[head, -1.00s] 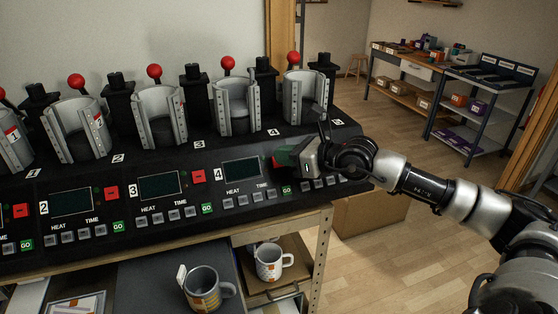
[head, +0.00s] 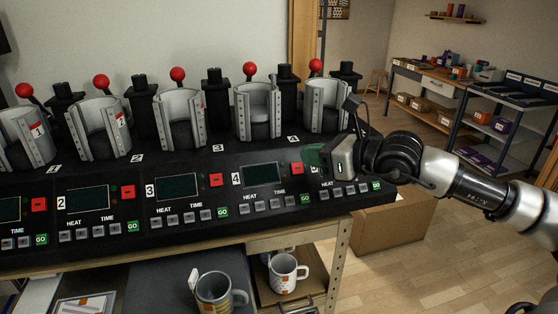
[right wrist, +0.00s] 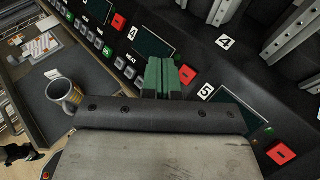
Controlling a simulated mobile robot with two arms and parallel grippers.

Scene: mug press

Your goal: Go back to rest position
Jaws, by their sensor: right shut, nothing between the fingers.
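My right gripper (head: 316,157) is in front of the right end of the mug press (head: 210,235), near the control panels of stations 4 and 5. In the right wrist view its green fingers (right wrist: 162,78) are together with nothing between them, in front of the press panel. In the head view my right arm comes in from the right, and the gripper body hides most of the station 5 panel. My left gripper is not in view.
Several mug clamps with red-knobbed levers (head: 249,69) line the press top. A grey patterned mug (head: 213,294) and a white patterned mug (head: 282,274) stand below the press. A cardboard box (head: 390,225) is on the floor at right. Shelves (head: 500,120) stand farther back.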

